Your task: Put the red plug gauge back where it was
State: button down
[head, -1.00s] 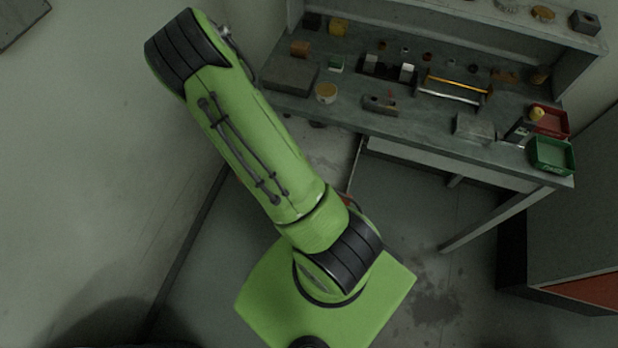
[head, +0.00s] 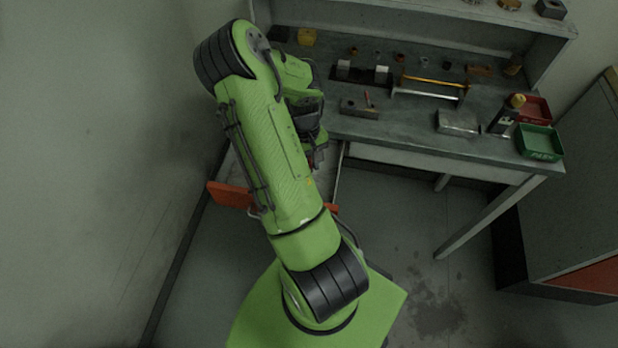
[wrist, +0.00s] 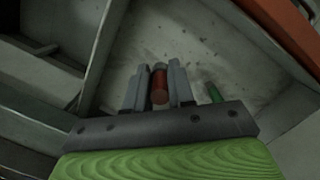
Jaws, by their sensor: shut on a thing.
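The red plug gauge (wrist: 159,86) is a short red cylinder with a darker upper part, between the two fingers of my gripper (wrist: 159,80) in the wrist view. My gripper is shut on it, over the grey floor of an open drawer (wrist: 205,42). A green rod-like piece (wrist: 214,92) shows just right of the fingers, partly hidden by my gripper. In the head view the drawer's orange front (head: 231,195) sticks out below the bench on both sides of my arm. My arm hides the fingers and the gauge there.
The grey bench (head: 400,130) carries a block with a small red piece (head: 367,97), a metal block (head: 458,122), a bottle (head: 507,115), a red tray (head: 534,108) and a green tray (head: 540,142). The floor right of the drawer is clear.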

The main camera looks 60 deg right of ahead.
notch_tip(320, 180, down, 5)
jog(key=shift+f+b, duration=0.2)
jog(key=shift+b, duration=0.1)
jog(key=shift+f, duration=0.2)
jog(key=c, duration=1)
grip_release()
jog(key=shift+r, duration=0.1)
jog(key=shift+o, duration=0.2)
notch_tip(320, 180, up, 12)
jog(key=w+p, duration=0.1)
jog(key=p, duration=0.1)
jog(key=shift+w+d+r, duration=0.15)
jog(key=shift+w+d, duration=0.2)
